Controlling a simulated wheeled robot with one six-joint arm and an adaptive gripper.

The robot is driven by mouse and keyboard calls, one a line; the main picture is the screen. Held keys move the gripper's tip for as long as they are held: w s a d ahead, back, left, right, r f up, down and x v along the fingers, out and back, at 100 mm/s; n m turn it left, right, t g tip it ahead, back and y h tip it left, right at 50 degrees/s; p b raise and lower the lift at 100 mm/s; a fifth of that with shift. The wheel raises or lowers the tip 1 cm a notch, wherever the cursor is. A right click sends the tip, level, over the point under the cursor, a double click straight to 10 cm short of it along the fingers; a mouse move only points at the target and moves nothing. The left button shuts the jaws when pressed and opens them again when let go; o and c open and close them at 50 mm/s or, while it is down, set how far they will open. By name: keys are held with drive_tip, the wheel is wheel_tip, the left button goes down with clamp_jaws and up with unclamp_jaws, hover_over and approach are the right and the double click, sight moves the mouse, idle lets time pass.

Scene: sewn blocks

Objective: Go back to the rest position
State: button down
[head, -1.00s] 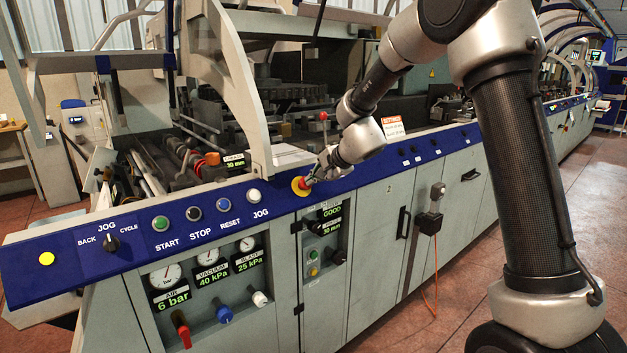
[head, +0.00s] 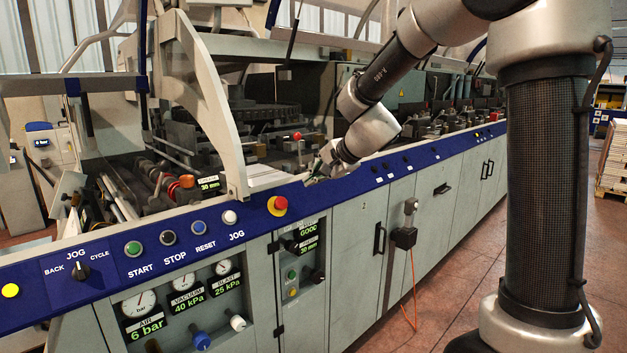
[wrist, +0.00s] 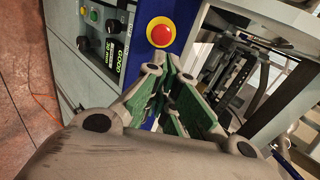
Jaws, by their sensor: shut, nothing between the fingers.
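My gripper (head: 313,176) is at the end of my arm, above the machine's blue control rail (head: 335,187) in the head view. It is up and to the right of the red emergency button (head: 277,205) on its yellow base, apart from it in the picture. In the wrist view my gripper (wrist: 170,72) has its green-padded fingers shut, with nothing between them. The red button (wrist: 160,33) shows just beyond the fingertips there.
The long grey machine runs away to the right, with START (head: 133,249), STOP and RESET buttons on its blue panel. A cabinet box with a cord (head: 404,238) hangs on its front. Reddish floor (head: 455,270) lies clear in front. A stacked pallet (head: 615,165) stands far right.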

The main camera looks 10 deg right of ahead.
drive_tip(key=s+f+n+g, duration=0.3)
drive_tip(key=s+f+n, duration=0.15)
drive_tip(key=s, duration=0.25)
drive_tip(key=s+d+r+n+h, duration=0.1)
drive_tip(key=s+d+n, duration=0.1)
drive_tip(key=s+d, duration=0.3)
drive_tip(key=s+d+r+n+g+h, duration=0.1)
drive_tip(key=s+d, duration=0.5)
drive_tip(key=s, duration=0.8)
drive_tip(key=s+d+r+n+h, duration=0.2)
drive_tip(key=s+d, duration=0.4)
drive_tip(key=s, duration=0.3)
drive_tip(key=shift+s+r+n+g+h, duration=0.3)
drive_tip(key=shift+n+h, duration=0.2)
drive_tip(key=shift+n, duration=0.75)
